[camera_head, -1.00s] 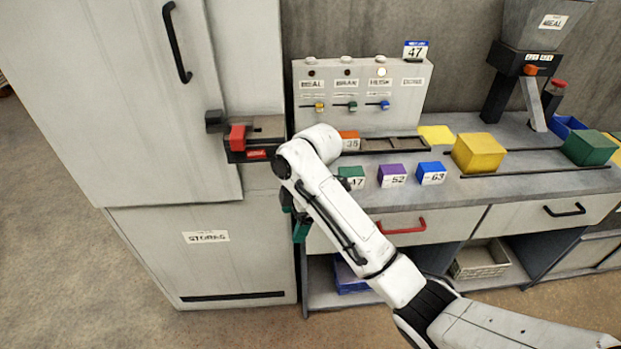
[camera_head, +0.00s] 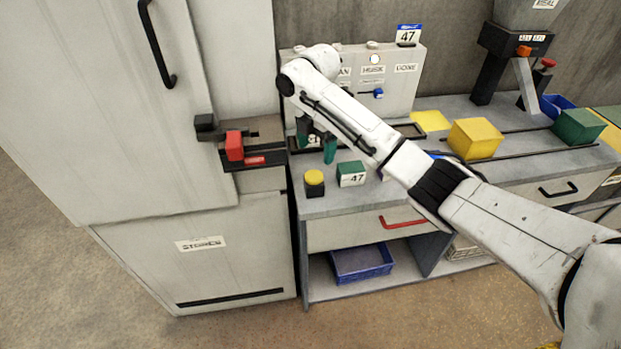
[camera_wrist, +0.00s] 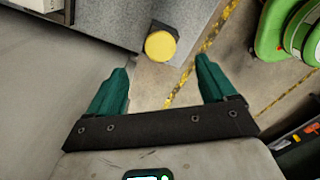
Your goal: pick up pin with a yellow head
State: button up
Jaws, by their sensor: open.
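The pin with a yellow head (camera_head: 314,178) stands upright at the counter's front left corner, its round yellow top above a dark body. My gripper (camera_head: 317,142) appears just above and behind it in the head view, with its green fingers apart and empty. In the wrist view the yellow head (camera_wrist: 160,45) shows just ahead of the gap between the open fingertips (camera_wrist: 162,68). The fingers do not appear to touch it. Most of its body is hidden there.
A label panel (camera_head: 400,85) rises behind. My arm covers part of the counter.

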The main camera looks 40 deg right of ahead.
aim_at(314, 175)
notch_tip(314, 175, down, 3)
jog(key=shift+w+r, duration=0.1)
jog(key=shift+a+f+p, duration=0.15)
jog(key=shift+f+p, duration=0.25)
jog(key=shift+f, duration=0.95)
jog(key=shift+a+f+p, duration=0.1)
jog(key=shift+f+p, duration=0.3)
jog(key=shift+f, duration=0.95)
jog(key=shift+c, duration=0.3)
jog(key=c, duration=1.2)
